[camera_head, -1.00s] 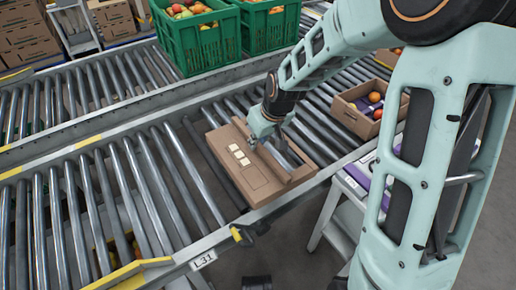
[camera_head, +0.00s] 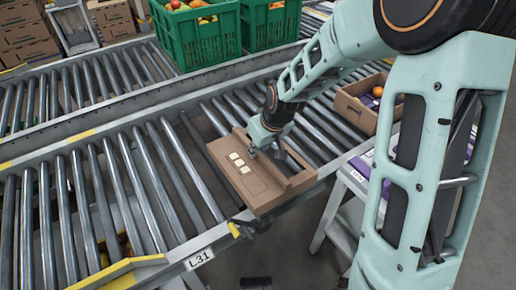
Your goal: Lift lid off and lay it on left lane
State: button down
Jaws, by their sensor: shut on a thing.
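The lid (camera_head: 232,180) is a brown cardboard piece with three pale square labels and a raised strip along its right side. It is over the rollers of the near conveyor, close to its front rail; I cannot tell whether it touches them. My gripper (camera_head: 264,152) points down at the lid's far, right-hand part and is shut on it. The fingertips are small and partly hidden by the gripper body.
Bare rollers (camera_head: 120,195) of the near conveyor lie left of the lid. A metal rail divides it from the far conveyor, where green crates (camera_head: 190,45) of produce stand. A small side table (camera_head: 345,205) is at right.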

jog(key=shift+s+d+f, duration=0.1)
jog(key=shift+s+f, duration=0.2)
jog(key=shift+f, duration=0.1)
jog(key=c, duration=1.8)
grip_release()
jog(key=shift+f, duration=0.1)
jog(key=shift+c, duration=0.2)
jog(key=shift+c, duration=1.4)
jog(key=r+p, duration=0.2)
jog(key=r, duration=0.1)
jog(key=r+p, duration=0.3)
jog(key=shift+w+r, duration=0.2)
jog(key=shift+r, duration=0.1)
